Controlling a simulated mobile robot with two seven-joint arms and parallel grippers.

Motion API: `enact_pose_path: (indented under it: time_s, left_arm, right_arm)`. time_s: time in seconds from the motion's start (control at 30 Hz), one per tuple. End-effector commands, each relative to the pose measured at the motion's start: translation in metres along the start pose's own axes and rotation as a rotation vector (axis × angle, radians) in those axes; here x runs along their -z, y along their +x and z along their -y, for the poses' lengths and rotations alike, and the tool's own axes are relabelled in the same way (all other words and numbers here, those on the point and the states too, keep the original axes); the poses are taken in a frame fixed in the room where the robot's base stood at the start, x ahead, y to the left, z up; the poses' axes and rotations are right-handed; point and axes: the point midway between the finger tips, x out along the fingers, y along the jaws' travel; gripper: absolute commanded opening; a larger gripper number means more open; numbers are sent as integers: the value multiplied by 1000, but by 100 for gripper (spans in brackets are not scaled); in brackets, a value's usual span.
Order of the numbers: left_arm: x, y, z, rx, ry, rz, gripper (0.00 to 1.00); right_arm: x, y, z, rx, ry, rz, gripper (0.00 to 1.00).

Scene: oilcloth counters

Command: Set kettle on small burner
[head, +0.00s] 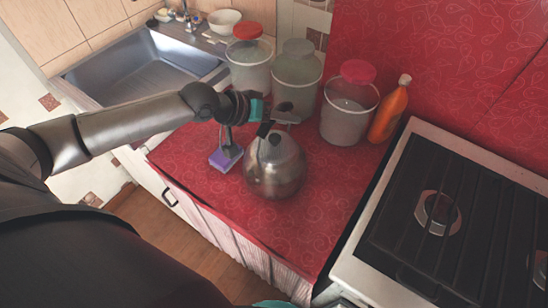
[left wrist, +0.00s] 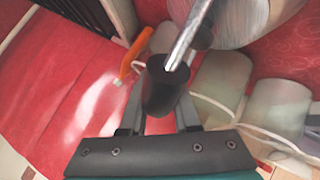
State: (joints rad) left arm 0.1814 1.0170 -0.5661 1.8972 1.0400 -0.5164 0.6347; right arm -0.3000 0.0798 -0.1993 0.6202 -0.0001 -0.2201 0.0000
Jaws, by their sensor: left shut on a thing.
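The kettle (head: 275,172) is round, shiny metal, and stands upright at or just over the red counter; I cannot tell if its base touches. My left gripper (head: 272,112) is above it, shut on its dark handle. In the left wrist view the black handle grip (left wrist: 165,88) sits between the fingers of the left gripper (left wrist: 158,112), with a metal handle rod and the kettle body (left wrist: 235,22) beyond. The stove (head: 400,135) is at the right. One burner (head: 438,212) shows under its dark grate; another burner (head: 541,268) is cut by the edge.
Lidded jars (head: 297,82) and an orange bottle (head: 389,112) line the back of the counter. A purple sponge (head: 226,158) is left of the kettle. A sink (head: 140,70) is at the far left. The red counter (head: 320,205) between kettle and stove is clear.

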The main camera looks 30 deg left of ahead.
Motion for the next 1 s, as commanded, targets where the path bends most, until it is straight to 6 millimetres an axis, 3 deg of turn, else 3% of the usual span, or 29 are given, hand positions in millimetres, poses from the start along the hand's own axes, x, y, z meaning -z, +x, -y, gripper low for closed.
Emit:
enact_pose_path:
  time_s: [1.0]
  left_arm:
    - [7, -4, -5, -6, 3, -9, 0]
  right_arm:
    - [0, -1, 1, 1, -1, 0, 0]
